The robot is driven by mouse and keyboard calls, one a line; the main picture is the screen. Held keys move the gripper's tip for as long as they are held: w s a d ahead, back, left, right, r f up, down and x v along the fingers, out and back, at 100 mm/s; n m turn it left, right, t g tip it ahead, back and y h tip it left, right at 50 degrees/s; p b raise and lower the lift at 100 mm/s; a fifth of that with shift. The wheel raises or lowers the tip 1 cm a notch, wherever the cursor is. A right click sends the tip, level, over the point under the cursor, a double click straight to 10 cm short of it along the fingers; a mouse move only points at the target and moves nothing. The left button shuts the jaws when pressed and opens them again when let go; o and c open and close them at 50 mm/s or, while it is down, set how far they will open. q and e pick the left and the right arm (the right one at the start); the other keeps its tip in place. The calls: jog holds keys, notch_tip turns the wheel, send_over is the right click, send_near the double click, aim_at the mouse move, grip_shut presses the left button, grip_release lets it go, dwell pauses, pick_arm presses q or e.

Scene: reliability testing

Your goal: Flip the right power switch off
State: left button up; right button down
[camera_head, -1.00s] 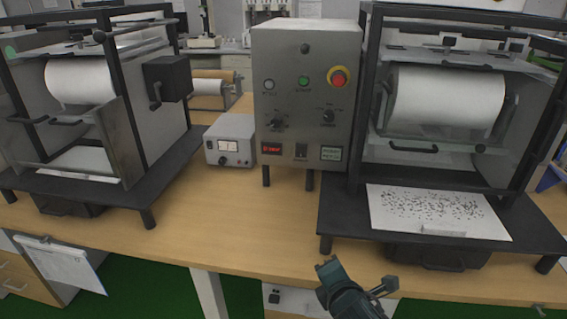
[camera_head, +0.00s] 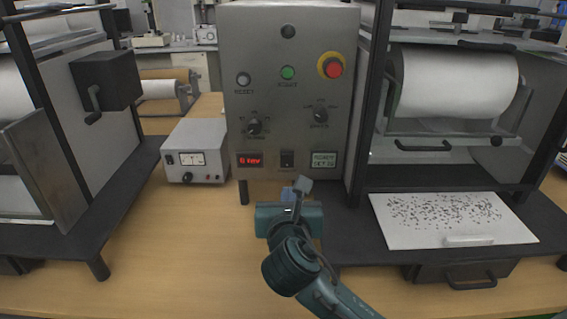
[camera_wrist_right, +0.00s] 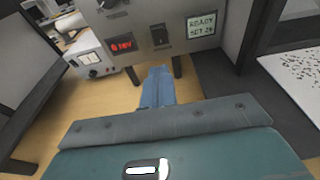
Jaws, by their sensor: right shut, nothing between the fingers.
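The grey control panel (camera_head: 290,95) stands upright at the middle of the bench. Its small black power switch (camera_head: 287,160) sits low on the front, between a red lit display (camera_head: 250,160) and a pale green display (camera_head: 324,160). The switch also shows in the right wrist view (camera_wrist_right: 159,36); its on or off position is too small to tell. My right gripper (camera_head: 291,194) is just below and in front of the switch, apart from it. In the right wrist view its blue fingers (camera_wrist_right: 158,72) are together and empty, pointing toward the panel. My left gripper is not in view.
Above the switch are two dark knobs, a white reset button, a green start button and a red emergency button (camera_head: 333,69). A small grey box (camera_head: 195,152) stands left of the panel. Framed roller machines flank it. A speckled sheet (camera_head: 453,222) lies at right.

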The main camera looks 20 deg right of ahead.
jog(key=b, duration=0.1)
send_near(287, 159)
jog(key=x, duration=0.5)
jog(key=shift+w+d+f, duration=0.1)
jog(key=shift+w+f, duration=0.05)
jog(key=shift+w, duration=0.15)
jog(key=shift+w+d, duration=0.1)
jog(key=shift+w, duration=0.25)
